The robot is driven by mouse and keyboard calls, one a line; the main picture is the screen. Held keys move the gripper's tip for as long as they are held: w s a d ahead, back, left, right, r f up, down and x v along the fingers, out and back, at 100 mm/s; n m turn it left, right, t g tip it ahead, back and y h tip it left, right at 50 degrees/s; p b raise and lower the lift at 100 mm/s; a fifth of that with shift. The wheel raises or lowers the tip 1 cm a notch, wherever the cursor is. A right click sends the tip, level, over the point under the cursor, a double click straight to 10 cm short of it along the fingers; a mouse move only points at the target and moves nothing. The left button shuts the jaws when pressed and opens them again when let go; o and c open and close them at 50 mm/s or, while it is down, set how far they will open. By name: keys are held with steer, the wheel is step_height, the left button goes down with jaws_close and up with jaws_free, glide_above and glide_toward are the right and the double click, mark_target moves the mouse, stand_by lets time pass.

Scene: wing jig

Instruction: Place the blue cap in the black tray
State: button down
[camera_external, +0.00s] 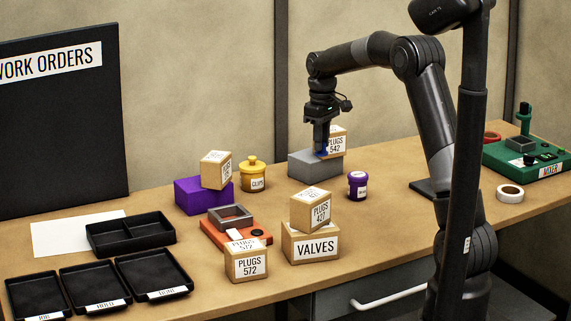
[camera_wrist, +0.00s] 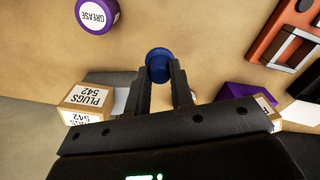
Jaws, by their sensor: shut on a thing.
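The blue cap (camera_wrist: 158,62) is round and sits between the fingertips of my gripper (camera_wrist: 160,75), which is shut on it. In the external view my gripper (camera_external: 322,150) points down at the grey block (camera_external: 312,166), and a bit of blue shows at its tips. I cannot tell whether the cap touches the block. A black divided tray (camera_external: 112,243) lies at the left of the table. Three more black trays with labels, a left one (camera_external: 36,293), a middle one (camera_external: 92,282) and a right one (camera_external: 150,268), lie at the front left.
A PLUGS 542 box (camera_external: 338,140) stands close beside my gripper.

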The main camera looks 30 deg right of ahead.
mark_target(128, 235)
steer(key=shift+w+a+r, duration=0.1)
steer(key=shift+a+r, duration=0.2)
steer(key=shift+r, duration=0.25)
steer(key=shift+w+a+r, duration=0.1)
steer(key=shift+a+r, duration=0.2)
steer(key=shift+r, duration=0.25)
steer(key=a, duration=3.6)
steer(key=shift+m, duration=0.4)
steer(key=a+f, duration=0.3)
steer(key=f, duration=0.1)
steer(key=a+f, duration=0.4)
steer(key=s+a+f, duration=0.1)
steer(key=a+f, duration=0.3)
steer(key=shift+a, duration=0.1)
steer(key=shift+a+f, duration=0.2)
steer(key=shift+a, duration=0.05)
steer(key=shift+f, duration=1.85)
steer(key=c, duration=1.3)
jaws_free()
steer(key=shift+f, duration=0.15)
